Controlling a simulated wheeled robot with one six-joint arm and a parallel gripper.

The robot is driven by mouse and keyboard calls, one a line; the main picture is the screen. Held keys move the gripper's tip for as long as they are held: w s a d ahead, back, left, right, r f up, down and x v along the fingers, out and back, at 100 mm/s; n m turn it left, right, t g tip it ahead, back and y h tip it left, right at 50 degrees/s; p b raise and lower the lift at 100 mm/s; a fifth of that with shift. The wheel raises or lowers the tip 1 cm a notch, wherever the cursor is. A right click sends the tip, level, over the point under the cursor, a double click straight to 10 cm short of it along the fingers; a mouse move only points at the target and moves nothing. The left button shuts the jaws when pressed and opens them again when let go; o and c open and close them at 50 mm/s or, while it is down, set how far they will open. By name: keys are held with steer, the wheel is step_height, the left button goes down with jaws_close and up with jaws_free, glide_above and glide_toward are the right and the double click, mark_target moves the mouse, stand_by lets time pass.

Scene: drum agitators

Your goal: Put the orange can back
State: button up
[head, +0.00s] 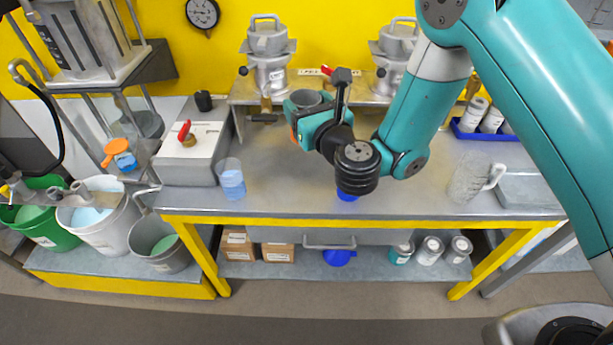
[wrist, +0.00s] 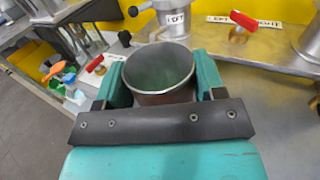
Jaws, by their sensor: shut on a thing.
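My gripper (head: 310,112) is above the back middle of the steel bench (head: 290,190) in the head view. It is shut on an open-topped can. In the wrist view the can (wrist: 158,78) sits between the two teal fingers of my gripper (wrist: 160,88), its round mouth facing up toward the camera. Its inside looks grey-green and its outer wall dark reddish brown. In the head view the can (head: 294,134) shows a bit of orange below the gripper; my wrist hides most of it. Its base is hidden, so I cannot tell whether it touches the bench.
Two grey dispensers (head: 268,52) (head: 396,48) stand at the back. A clear cup (head: 231,180) with blue contents is at left, a clear mug (head: 468,184) at right. A blue tray (head: 461,130) holds white cans. Several cans (head: 431,251) are on the lower shelf. The front bench is largely clear.

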steer(key=shift+f+b, duration=7.85)
steer(key=shift+f, duration=2)
steer(key=shift+f, duration=0.15)
steer(key=o, duration=1.3)
steer(key=shift+c, duration=0.2)
